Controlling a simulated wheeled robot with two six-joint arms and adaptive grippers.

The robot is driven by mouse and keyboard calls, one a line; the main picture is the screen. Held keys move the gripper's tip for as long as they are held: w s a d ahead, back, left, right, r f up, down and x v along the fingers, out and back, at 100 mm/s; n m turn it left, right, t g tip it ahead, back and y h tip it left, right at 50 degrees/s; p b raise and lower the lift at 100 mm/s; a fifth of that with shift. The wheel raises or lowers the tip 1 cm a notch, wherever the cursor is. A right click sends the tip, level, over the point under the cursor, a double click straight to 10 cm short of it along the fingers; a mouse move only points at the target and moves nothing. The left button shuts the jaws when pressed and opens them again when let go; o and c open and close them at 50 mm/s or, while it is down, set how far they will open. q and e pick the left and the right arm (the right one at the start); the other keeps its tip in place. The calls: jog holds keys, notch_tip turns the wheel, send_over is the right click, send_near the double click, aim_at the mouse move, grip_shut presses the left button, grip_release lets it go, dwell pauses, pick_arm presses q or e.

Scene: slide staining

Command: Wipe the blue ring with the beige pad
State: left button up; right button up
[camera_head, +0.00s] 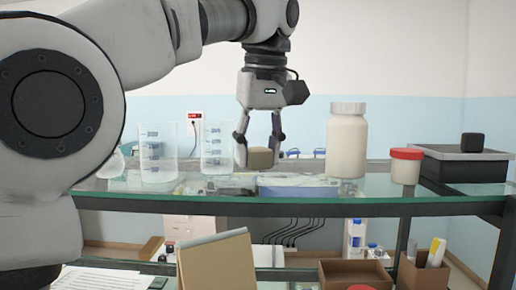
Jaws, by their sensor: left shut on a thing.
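My left gripper (258,146) reaches down from above over the glass shelf, near its middle. It is shut on a beige pad (260,158), a small block held between the fingertips just above or at the level of the glass. I cannot tell whether the pad touches the surface. No blue ring can be made out clearly; a small bluish shape (293,153) shows just right of the pad, too small to identify. My right gripper is not in view.
Two glass beakers (158,155) (216,150) stand left of the gripper. A white bottle (346,142), a red-lidded jar (405,167) and a dark box (464,165) stand to the right. A flat blue-grey item (298,187) lies on the glass shelf (230,206).

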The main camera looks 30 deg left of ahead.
pick_arm(q)
jog(key=shift+s+d+r, duration=0.2)
jog(key=shift+s+d, duration=0.05)
jog(key=shift+s, duration=0.2)
jog(key=shift+w+a+f, duration=0.2)
jog(key=shift+w+a, duration=0.05)
jog(key=shift+w, duration=0.05)
jog(key=shift+w+a+f, duration=0.1)
jog(key=shift+w+f, duration=0.15)
jog(key=shift+s+d+f+b, duration=0.1)
jog(key=shift+s+d+b, duration=0.15)
jog(key=shift+b, duration=0.2)
jog(key=shift+w+a+f+b, duration=0.15)
jog(key=shift+f+b, duration=0.15)
jog(key=shift+f, duration=0.15)
jog(key=shift+f, duration=0.1)
